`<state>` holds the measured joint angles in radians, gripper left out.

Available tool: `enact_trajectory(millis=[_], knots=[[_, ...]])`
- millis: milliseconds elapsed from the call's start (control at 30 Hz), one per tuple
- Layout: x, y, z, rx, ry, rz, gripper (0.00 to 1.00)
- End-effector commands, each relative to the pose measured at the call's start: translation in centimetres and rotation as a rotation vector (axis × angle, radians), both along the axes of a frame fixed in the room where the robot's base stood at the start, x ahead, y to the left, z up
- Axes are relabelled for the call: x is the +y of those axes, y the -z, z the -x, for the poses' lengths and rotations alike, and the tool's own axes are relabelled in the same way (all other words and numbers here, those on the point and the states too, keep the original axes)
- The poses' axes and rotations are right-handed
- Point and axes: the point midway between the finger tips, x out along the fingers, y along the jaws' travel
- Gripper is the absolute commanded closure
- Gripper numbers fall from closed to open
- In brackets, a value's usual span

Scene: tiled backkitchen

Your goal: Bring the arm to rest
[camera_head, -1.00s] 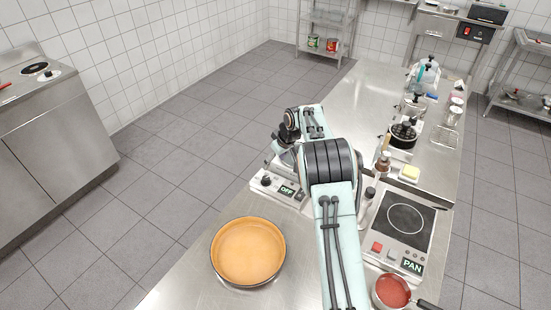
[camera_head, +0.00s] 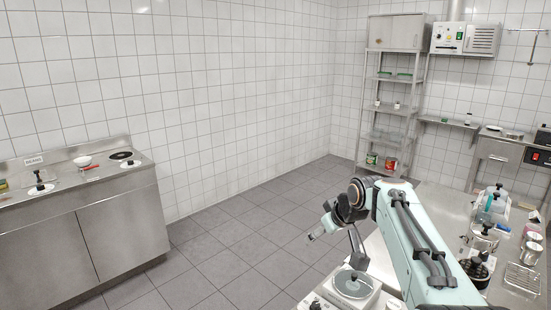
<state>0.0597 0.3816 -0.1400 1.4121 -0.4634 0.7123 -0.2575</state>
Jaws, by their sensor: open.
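My arm rises from the lower right in the head view and bends at a dark joint. My gripper (camera_head: 335,236) hangs from its far end, tilted downward and seen small. It is open, and I see nothing held between its fingers. My forearm hides part of the counter.
A steel cabinet (camera_head: 85,240) is at the left, and a shelf unit (camera_head: 390,138) stands at the back. The tiled floor (camera_head: 250,245) between is clear.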

Motion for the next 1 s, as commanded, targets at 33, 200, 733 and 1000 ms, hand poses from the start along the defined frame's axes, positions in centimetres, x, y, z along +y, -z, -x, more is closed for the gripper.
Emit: enact_trajectory(millis=[33,200,733,1000], knots=[[0.9,-2.3,2.9,-0.011,0.005,-0.009,0.47],[2.7,-4.3,14.0,0.056,0.052,-0.033,0.47],[1.8,9.1,38.3,0.659,0.35,0.029,0.47],[1.8,9.0,38.4,0.664,0.363,0.025,0.47]])
